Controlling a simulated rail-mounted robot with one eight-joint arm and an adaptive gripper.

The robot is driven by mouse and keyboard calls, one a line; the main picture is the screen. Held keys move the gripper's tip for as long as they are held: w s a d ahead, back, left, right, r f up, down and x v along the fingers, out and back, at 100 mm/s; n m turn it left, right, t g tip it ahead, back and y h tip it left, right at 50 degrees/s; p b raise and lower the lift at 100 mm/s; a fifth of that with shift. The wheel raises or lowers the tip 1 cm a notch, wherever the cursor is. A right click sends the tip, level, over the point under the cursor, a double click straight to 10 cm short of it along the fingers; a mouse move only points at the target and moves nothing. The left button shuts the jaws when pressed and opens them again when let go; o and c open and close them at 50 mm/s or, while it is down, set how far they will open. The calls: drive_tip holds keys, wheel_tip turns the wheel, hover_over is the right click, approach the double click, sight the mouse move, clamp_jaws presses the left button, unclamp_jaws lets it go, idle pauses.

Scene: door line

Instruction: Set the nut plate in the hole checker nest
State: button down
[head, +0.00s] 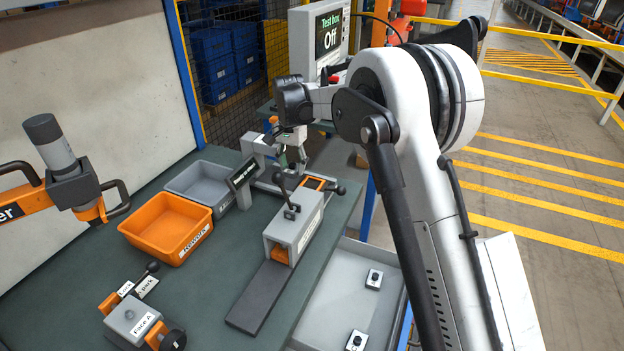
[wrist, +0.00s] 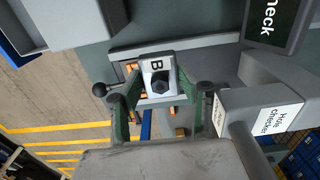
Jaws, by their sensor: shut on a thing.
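The nut plate (wrist: 157,76) is a pale grey plate marked B with a dark hex nut. In the wrist view it sits between the green-padded fingertips of my gripper (wrist: 162,98), which is shut on it. In the head view my gripper (head: 293,158) points down at the far end of the bench, beside the grey hole checker (head: 260,148). The labelled hole checker also shows at the right of the wrist view (wrist: 262,112). The nest is mostly hidden behind my gripper and the plate. I cannot tell whether the plate touches it.
A dark sign (head: 243,173) stands close left of my gripper. A grey bin (head: 183,183) and orange rework bin (head: 160,239) are left. A grey lever fixture (head: 292,228) stands in front. A grey tray (head: 325,300) holds two similar plates. The Face A fixture (head: 125,318) is front left.

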hover_over(311, 186)
wheel_tip(311, 186, down, 4)
drive_tip(key=shift+f, duration=2)
drive_tip(key=shift+f, duration=0.25)
drive_tip(key=c, duration=1.1)
unclamp_jaws()
drive_tip(key=shift+c, duration=0.2)
